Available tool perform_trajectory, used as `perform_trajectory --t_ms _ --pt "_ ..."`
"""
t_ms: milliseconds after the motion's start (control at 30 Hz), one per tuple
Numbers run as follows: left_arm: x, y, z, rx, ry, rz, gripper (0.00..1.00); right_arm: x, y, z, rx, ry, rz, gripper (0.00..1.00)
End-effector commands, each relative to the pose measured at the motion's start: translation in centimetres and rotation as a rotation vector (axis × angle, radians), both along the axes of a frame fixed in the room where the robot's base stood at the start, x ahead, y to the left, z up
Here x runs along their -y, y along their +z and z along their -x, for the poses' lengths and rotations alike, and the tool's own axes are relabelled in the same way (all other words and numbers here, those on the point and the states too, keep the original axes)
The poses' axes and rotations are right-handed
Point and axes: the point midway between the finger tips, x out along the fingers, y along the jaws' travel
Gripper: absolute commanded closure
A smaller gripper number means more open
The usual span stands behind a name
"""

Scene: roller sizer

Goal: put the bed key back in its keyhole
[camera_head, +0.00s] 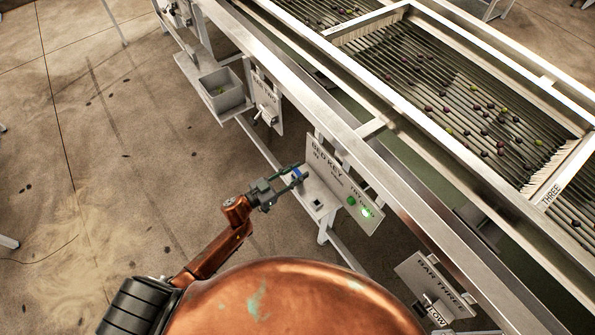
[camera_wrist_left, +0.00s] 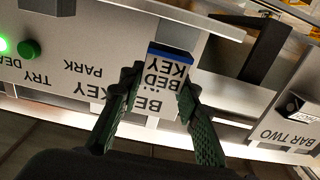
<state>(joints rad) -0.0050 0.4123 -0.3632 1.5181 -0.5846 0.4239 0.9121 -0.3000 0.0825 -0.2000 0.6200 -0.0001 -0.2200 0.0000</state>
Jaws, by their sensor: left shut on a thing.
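The bed key is a pale block with a blue end band and a "BED KEY" label, seen in the left wrist view (camera_wrist_left: 168,80). Its blue part also shows in the head view (camera_head: 297,173). My left gripper (camera_head: 292,178) is shut on it, with one green finger on each side in the left wrist view (camera_wrist_left: 158,118). The key is in front of the grey panel (camera_head: 335,172) lettered "BED KEY", above its small ledge (camera_head: 309,190). A dark square opening (camera_head: 318,204) shows on that ledge. Whether the key touches the panel or sits in a keyhole, I cannot tell. My right gripper is out of view.
The panel carries a green button (camera_head: 351,201) and a lit green lamp (camera_head: 366,212). A "BAR THREE" panel (camera_head: 432,283) stands to the lower right. A grey bin (camera_head: 222,92) hangs farther left. The machine's long rail (camera_head: 300,85) runs behind; open floor lies left.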

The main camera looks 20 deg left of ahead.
Motion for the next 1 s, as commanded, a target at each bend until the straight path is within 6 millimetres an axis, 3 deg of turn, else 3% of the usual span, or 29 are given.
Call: perform_trajectory --t_ms 167,200,467,800,1000 --pt "0.0 -0.5 0.0 0.0 0.0 0.0 0.84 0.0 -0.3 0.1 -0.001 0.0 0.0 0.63" --pt "0.0 -0.4 0.0 0.001 0.0 0.001 0.68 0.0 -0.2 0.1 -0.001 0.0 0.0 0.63" --pt "0.0 -0.4 0.0 0.0 0.0 0.0 0.51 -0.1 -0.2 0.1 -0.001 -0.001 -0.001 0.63" --pt "-0.2 -0.4 0.2 -0.001 0.001 -0.001 0.49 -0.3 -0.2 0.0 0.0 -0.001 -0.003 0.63" --pt "-1.9 -0.5 2.4 -0.002 0.001 -0.002 0.49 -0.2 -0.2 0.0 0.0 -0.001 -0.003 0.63"
